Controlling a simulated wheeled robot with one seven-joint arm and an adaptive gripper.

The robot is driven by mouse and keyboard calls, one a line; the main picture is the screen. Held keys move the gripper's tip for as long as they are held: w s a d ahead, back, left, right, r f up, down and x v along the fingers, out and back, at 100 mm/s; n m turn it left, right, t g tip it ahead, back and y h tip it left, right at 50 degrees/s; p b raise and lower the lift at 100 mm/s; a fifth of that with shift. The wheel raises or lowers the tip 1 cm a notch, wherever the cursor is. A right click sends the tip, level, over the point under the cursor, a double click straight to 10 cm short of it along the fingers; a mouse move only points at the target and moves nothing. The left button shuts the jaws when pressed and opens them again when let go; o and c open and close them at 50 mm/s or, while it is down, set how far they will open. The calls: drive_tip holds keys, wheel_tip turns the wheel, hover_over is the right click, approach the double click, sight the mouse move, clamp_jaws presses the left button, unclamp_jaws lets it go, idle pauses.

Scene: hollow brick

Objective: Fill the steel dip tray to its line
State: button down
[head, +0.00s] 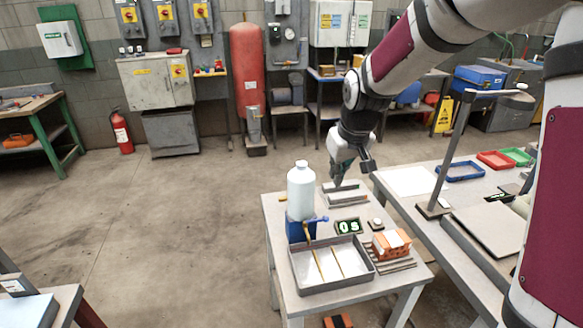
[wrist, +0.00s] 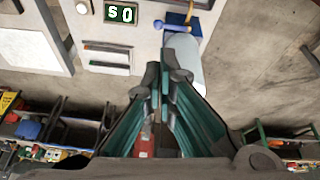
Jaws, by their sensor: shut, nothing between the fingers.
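The grey steel dip tray (head: 338,284) sits at the front of the small table, with two thin yellowish strips across its pale inside. I cannot make out a line or liquid level. A white bottle (head: 301,192) stands upright on a blue stand (head: 294,230) behind the tray; a brass spout (head: 308,231) points towards the tray. A blue tap lever (head: 321,219) sticks out to the right; it also shows in the wrist view (wrist: 158,26). My gripper (head: 342,178) is shut and empty, above the table's back, behind and right of the bottle (wrist: 186,62).
An orange hollow brick (head: 391,244) rests on slats right of the tray. A display (head: 348,226) reads 0s beside a white button (head: 377,223). A larger bench (head: 408,180) with a lamp stands right.

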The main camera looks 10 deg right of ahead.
approach(316, 221)
drive_tip(key=w+d+r, duration=0.3)
drive_tip(key=w+d, duration=0.1)
drive_tip(key=p+x, duration=0.1)
drive_tip(key=x, duration=0.9)
drive_tip(key=shift+a+f+y, duration=0.15)
drive_tip(key=shift+a+y, duration=0.15)
drive_tip(key=shift+a, duration=0.1)
drive_tip(key=shift+s+d+m, duration=0.15)
drive_tip(key=shift+s+m, duration=0.4)
drive_tip(key=shift+m, duration=0.05)
drive_tip(key=s+m+h, duration=0.1)
drive_tip(key=s+m, duration=0.1)
drive_tip(key=m, duration=0.1)
drive_tip(key=s+m+h+p, duration=0.1)
drive_tip(key=s+m, duration=0.1)
drive_tip(key=m, duration=0.1)
drive_tip(key=shift+d+h, duration=0.1)
drive_tip(key=shift+h, duration=0.2)
drive_tip(key=s+m, duration=0.1)
drive_tip(key=m, duration=0.1)
drive_tip(key=s+a+m+g+h, duration=0.1)
drive_tip(key=m, duration=0.1)
drive_tip(key=s+m+p, duration=0.1)
drive_tip(key=m, duration=0.1)
drive_tip(key=shift+s+a+g, duration=0.2)
drive_tip(key=shift+a+g, duration=0.1)
drive_tip(key=shift+g, duration=0.1)
drive_tip(key=shift+s+a, duration=0.1)
